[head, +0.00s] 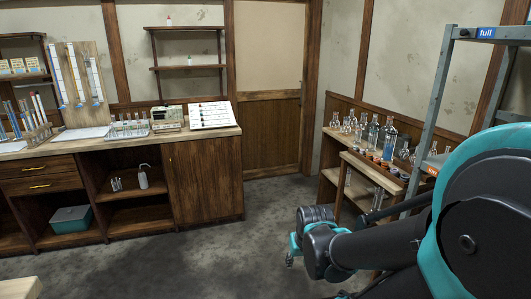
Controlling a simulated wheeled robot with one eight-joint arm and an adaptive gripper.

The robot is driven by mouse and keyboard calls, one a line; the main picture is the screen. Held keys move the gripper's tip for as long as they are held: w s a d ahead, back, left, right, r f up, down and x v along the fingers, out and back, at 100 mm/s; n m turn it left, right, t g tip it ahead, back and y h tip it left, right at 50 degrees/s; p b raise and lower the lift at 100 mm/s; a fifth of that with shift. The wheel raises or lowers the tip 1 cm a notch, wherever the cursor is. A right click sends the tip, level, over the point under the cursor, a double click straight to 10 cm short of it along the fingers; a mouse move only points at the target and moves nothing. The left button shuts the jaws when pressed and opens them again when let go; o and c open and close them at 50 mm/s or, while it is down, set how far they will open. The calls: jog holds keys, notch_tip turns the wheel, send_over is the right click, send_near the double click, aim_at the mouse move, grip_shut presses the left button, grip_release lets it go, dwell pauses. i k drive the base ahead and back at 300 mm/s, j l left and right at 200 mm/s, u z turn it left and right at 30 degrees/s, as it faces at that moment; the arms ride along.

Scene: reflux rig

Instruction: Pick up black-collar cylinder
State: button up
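No black collar can be made out on any cylinder at this size. Clear glassware (346,124), several pieces, stands on the bench at the right, with a vessel of blue liquid (389,143) among it. Slim upright tubes (38,110) stand at the far left of the long counter. My arm reaches in from the lower right. My gripper (290,259) is at its end, small and partly hidden by the wrist, over the floor and apart from both benches. I cannot tell its opening, and I see nothing held in it.
The long wooden counter (120,146) along the left holds racks, an instrument (167,118) and a sloped white panel (211,114). A grey metal frame (441,90) with a "full" label stands at the right, close to my arm. The floor (215,255) between is clear.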

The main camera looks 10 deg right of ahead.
aim_at(391, 134)
jog(key=i, duration=1.85)
jog(key=i+z, duration=0.25)
jog(key=z, duration=0.15)
jog(key=i+j+z, duration=0.1)
jog(key=i+z, duration=0.25)
jog(key=i+j+z, duration=0.1)
jog(key=z, duration=0.7)
